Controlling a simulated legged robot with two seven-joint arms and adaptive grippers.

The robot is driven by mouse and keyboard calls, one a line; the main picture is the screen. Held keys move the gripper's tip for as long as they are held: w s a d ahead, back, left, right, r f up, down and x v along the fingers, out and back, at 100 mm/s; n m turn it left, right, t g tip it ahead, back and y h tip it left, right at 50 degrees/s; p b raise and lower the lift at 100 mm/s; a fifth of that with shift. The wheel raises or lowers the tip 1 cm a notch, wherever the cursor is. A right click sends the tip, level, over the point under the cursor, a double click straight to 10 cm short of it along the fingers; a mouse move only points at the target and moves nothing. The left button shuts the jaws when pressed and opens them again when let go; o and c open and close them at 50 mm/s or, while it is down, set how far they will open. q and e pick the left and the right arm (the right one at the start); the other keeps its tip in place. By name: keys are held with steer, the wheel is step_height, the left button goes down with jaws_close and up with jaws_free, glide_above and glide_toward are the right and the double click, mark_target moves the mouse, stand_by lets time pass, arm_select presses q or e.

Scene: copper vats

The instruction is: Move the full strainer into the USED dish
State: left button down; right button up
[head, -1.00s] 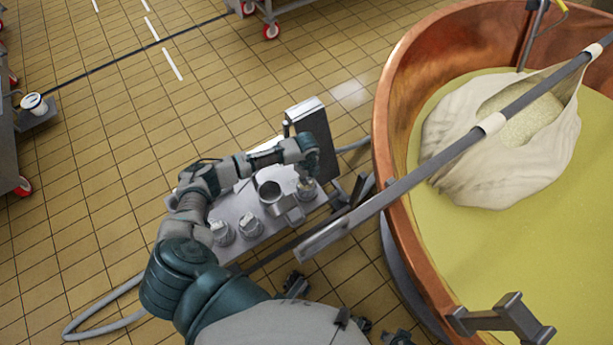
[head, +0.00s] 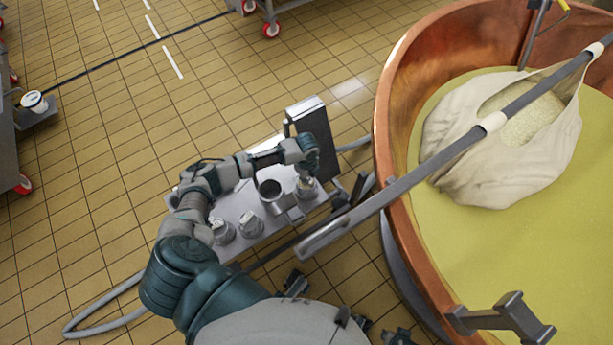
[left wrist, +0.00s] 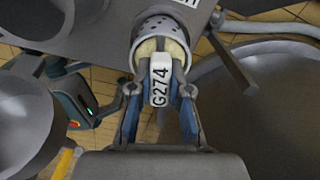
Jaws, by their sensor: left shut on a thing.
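My left gripper (left wrist: 160,85) is shut on the white tag of a strainer, and the tag reads G274. This strainer (left wrist: 158,25) is a perforated metal cylinder with pale filling inside, at the top middle of the left wrist view. In the head view the strainer (head: 306,187) is near the right end of the metal cart, under my left wrist; my gripper (head: 307,176) is small and partly hidden there. I cannot tell whether the strainer touches the surface. No USED label can be read. My right gripper is not in view.
The metal cart (head: 233,205) also carries an open metal cup (head: 270,190) and two small pale-topped containers (head: 223,232) (head: 251,223). A dark upright box (head: 314,135) stands behind. The copper vat (head: 388,150) and a long pole (head: 400,185) are at the right.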

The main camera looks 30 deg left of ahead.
arm_select(q)
steer(key=c, duration=1)
jaws_free()
steer(key=shift+c, duration=0.2)
step_height(320, 180, up, 12)
steer(key=shift+f, duration=0.1)
